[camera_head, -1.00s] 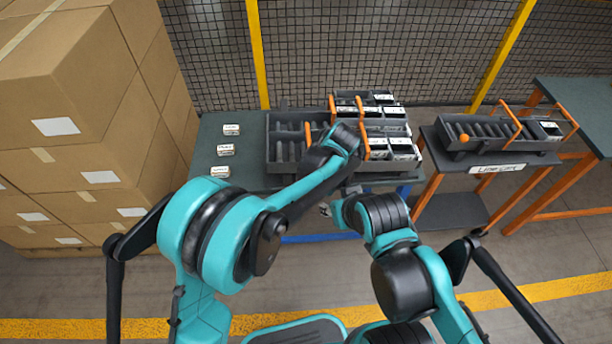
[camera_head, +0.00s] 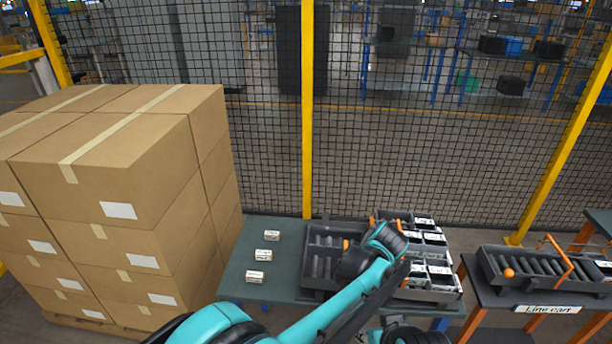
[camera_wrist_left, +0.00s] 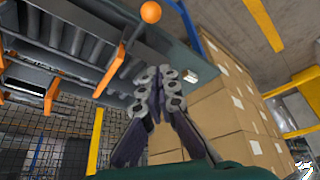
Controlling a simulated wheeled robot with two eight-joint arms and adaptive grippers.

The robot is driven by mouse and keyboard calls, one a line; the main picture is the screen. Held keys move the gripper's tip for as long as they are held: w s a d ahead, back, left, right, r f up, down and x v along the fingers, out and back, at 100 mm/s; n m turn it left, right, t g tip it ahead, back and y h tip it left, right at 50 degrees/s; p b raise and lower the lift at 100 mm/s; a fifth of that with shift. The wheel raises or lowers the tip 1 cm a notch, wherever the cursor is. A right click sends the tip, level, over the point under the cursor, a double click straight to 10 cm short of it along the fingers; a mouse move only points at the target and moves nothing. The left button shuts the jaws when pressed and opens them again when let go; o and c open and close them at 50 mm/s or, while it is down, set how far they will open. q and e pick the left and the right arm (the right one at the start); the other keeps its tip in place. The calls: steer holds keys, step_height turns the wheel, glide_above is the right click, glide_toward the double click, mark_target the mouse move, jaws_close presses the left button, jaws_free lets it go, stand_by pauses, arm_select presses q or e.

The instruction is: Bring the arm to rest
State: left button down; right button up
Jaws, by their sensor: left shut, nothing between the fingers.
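My left arm reaches in from the bottom of the head view, and its dark wrist is over the grey rack (camera_head: 322,240) on the table (camera_head: 240,262). The fingers are hard to make out there. In the left wrist view my left gripper (camera_wrist_left: 162,82) is shut with nothing between its fingers. The rack's grey rollers (camera_wrist_left: 75,45), an orange ball (camera_wrist_left: 151,12) and orange bars (camera_wrist_left: 110,70) show beside and beyond it. My right gripper is not in view; only a dark part of an arm shows at the bottom edge.
Three small white boxes (camera_head: 264,255) stand on the table left of the rack. Stacked cartons (camera_head: 120,150) fill the left side. A mesh fence with yellow posts (camera_head: 307,120) stands behind. A line cart (camera_head: 540,308) with a roller tray (camera_head: 522,262) is at right.

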arm_select(q)
steer(key=s+a+r+m+h, duration=0.15)
steer(key=a+r, duration=0.25)
steer(key=a, duration=0.5)
steer(key=s+a+r+m+h, duration=0.1)
steer(key=s+a+r+m, duration=0.15)
steer(key=a, duration=0.75)
steer(key=s+a+f+m+t, duration=0.1)
steer(key=s+a+m+t, duration=0.2)
steer(key=s+a, duration=1)
steer(key=shift+s+a+f+m, duration=0.2)
steer(key=shift+s+f+m, duration=0.1)
steer(key=shift+s, duration=0.35)
steer(key=shift+d+h, duration=0.1)
steer(key=shift+h, duration=0.15)
